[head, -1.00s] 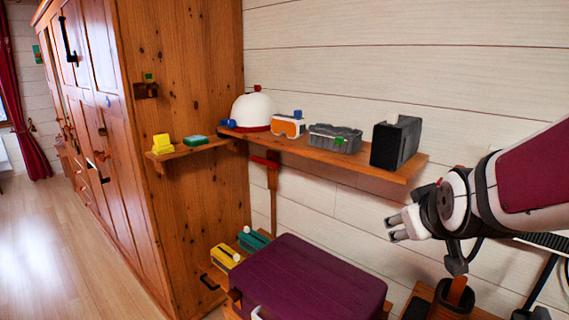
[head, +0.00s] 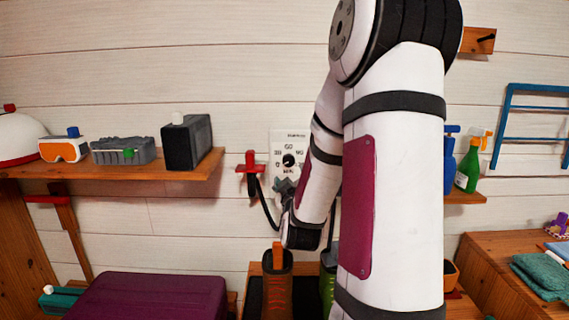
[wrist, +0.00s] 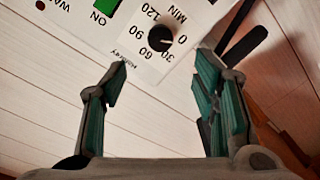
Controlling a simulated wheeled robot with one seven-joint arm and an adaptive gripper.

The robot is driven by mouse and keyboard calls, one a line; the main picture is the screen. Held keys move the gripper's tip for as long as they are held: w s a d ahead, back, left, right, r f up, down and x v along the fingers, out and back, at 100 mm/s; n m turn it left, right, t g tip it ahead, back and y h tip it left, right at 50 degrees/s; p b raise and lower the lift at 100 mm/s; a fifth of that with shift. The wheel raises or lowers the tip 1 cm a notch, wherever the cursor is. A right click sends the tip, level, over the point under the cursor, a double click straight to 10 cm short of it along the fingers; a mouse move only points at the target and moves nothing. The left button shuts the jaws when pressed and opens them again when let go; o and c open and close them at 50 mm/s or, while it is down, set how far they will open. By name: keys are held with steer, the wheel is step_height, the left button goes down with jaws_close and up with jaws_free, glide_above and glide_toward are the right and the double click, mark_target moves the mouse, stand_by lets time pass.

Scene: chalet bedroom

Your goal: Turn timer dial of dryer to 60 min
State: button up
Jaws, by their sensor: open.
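The timer dial (head: 289,160) is a small black knob on a white panel (head: 278,143) on the wall, partly hidden by my arm. In the wrist view the dial (wrist: 161,38) shows close up, with 0, 30, 60, 90 and 120 printed around it. It has a small pale mark whose exact setting I cannot read. My gripper (wrist: 162,65) is open and empty, its teal-padded fingers a little short of the dial, one to each side. In the head view my gripper (head: 282,188) is just below the dial, partly hidden by my arm.
A green ON switch (wrist: 107,10) sits on the same panel. A red holder (head: 251,165) with a black cord is left of it. A brown boot (head: 277,285) stands below. A shelf (head: 150,168) with goggles and boxes is left; a spray bottle (head: 468,172) is right.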

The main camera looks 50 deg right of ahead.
mark_target(289, 161)
steer(key=p+x, duration=0.1)
steer(key=x, duration=1.1)
steer(key=shift+d, duration=0.1)
steer(key=c, duration=1.2)
